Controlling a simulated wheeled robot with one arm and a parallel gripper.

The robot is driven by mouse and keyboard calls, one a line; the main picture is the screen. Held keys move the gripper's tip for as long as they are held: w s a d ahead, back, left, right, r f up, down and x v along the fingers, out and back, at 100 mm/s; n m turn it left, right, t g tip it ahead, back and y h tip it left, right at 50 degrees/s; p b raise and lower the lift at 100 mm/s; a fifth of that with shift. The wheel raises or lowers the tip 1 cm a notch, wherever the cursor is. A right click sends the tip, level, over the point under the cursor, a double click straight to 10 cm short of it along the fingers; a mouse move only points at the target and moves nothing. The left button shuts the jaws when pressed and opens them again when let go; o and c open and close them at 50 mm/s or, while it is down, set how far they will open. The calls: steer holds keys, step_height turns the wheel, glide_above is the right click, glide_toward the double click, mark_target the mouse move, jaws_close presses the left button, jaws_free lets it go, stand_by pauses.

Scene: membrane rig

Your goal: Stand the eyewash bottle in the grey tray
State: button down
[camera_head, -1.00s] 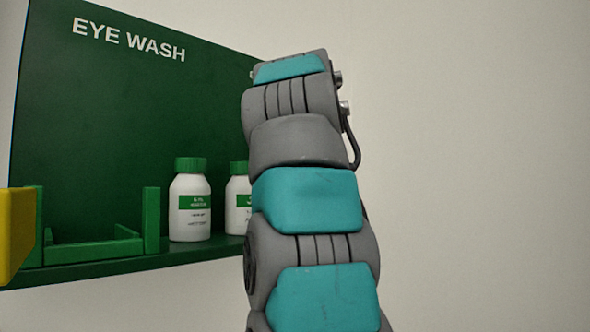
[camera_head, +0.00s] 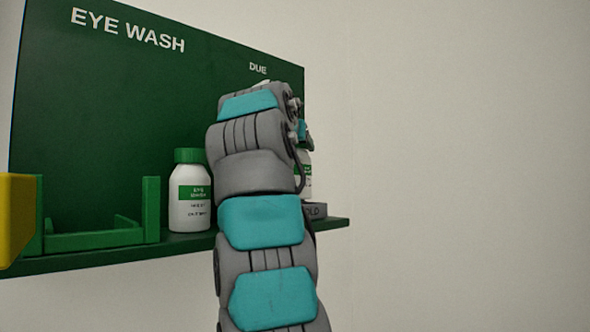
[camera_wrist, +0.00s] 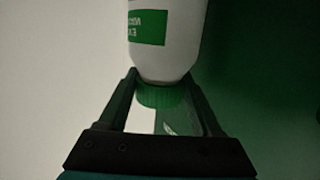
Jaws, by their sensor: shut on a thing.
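The eyewash bottle in my gripper is white with a green label and green cap; in the wrist view it (camera_wrist: 172,58) appears upside down. My gripper (camera_wrist: 160,80) is shut on it, with a finger on each side of the cap and neck. In the head view my arm hides most of the gripper. A white sliver of a bottle (camera_head: 306,180) shows right of my arm, just above the grey tray (camera_head: 316,211). I cannot tell whether the bottle touches the tray.
Another white bottle with a green cap (camera_head: 189,195) stands on the green shelf (camera_head: 180,245) left of my arm. An empty green holder (camera_head: 95,235) is farther left, beside a yellow block (camera_head: 15,220). The green back panel (camera_head: 120,110) rises behind. Space right of the shelf is clear.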

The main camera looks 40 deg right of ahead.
steer(key=shift+w+f+b, duration=0.2)
steer(key=shift+f+b, duration=1.4)
steer(key=shift+f, duration=0.3)
steer(key=shift+f, duration=0.15)
steer(key=shift+c, duration=1.8)
jaws_free()
steer(key=b+v, duration=0.2)
steer(key=v, duration=1)
